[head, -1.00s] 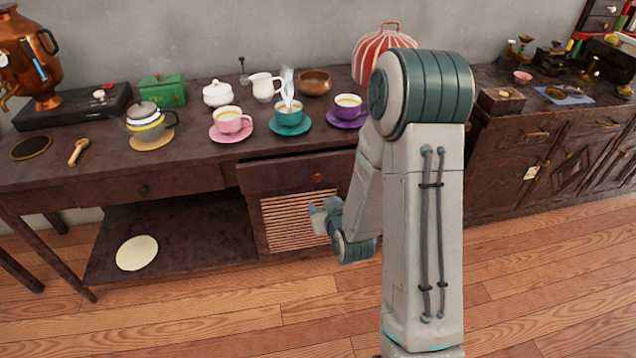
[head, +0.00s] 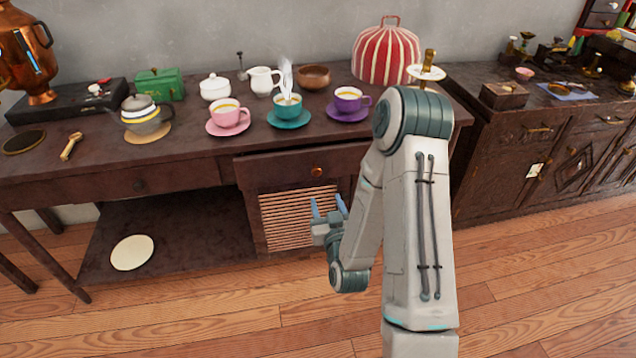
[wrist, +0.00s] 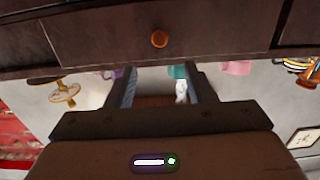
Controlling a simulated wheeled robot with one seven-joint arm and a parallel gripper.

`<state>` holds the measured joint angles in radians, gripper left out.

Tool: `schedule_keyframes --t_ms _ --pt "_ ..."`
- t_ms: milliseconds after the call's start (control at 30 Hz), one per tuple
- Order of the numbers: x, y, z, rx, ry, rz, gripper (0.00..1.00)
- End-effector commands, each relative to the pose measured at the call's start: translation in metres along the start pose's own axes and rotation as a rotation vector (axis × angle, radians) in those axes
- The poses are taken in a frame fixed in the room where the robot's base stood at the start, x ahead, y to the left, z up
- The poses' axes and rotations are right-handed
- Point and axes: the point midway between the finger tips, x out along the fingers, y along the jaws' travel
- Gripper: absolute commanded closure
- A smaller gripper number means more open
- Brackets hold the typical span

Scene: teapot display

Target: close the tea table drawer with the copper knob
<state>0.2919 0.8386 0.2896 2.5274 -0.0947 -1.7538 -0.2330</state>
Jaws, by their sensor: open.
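The tea table (head: 80,178) is dark wood. Its right drawer (head: 270,172) has a round copper knob (head: 317,171), and the drawer front stands out a little beyond the table's front edge. My gripper (head: 328,207) is open and empty, in front of the slatted panel below this drawer, its fingers pointing up. In the wrist view the drawer front (wrist: 220,30) and copper knob (wrist: 160,39) show beyond the fingers (wrist: 158,88), apart from them. The knob lies roughly in line with the gap between the fingers.
Cups on saucers stand on the tabletop above the drawer, including a steaming teal one (head: 288,106) and a purple one (head: 348,98). A red striped cosy (head: 386,52) stands behind. Another drawer with a dark knob (head: 140,185) is to the left. A sideboard (head: 550,135) stands right.

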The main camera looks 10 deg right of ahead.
Motion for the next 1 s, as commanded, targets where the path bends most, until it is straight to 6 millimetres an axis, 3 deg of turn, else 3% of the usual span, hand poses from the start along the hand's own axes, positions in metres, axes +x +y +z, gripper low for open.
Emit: schedule_keyframes --t_ms 800,1000 --pt "0.030 0.000 0.004 0.000 0.003 0.000 0.52" --pt "0.070 0.000 0.001 0.002 0.001 0.002 0.52"
